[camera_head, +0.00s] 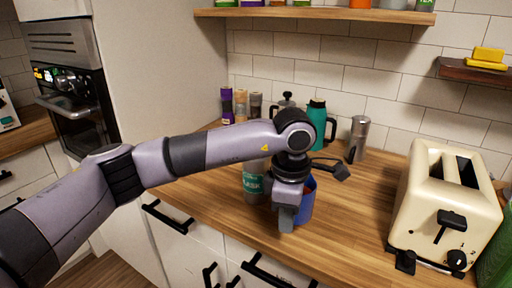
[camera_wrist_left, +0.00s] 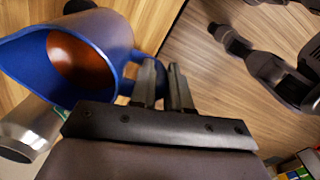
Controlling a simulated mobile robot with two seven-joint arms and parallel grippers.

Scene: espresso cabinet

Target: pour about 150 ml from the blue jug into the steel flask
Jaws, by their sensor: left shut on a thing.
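The blue jug (camera_head: 308,203) is on the right side of my left gripper in the head view, partly hidden behind it. In the left wrist view the jug (camera_wrist_left: 115,32) shows its open mouth, with reddish-brown liquid inside. My left gripper (camera_head: 287,218) is shut on the jug's handle; its fingers (camera_wrist_left: 165,88) show beside the jug in the wrist view. I cannot tell whether the jug touches the counter. The steel flask (camera_head: 252,185), with a green label, stands just left of the gripper, partly hidden by my arm. Its metal body (camera_wrist_left: 30,128) shows at the wrist view's lower left. My right gripper is not in view.
A cream toaster (camera_head: 445,205) stands at the right of the wooden counter (camera_head: 350,235). Behind are a teal jug (camera_head: 317,118), a steel canister (camera_head: 358,138), a black cable plug (camera_head: 341,172) and several grinders (camera_head: 240,105). The counter between jug and toaster is clear.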

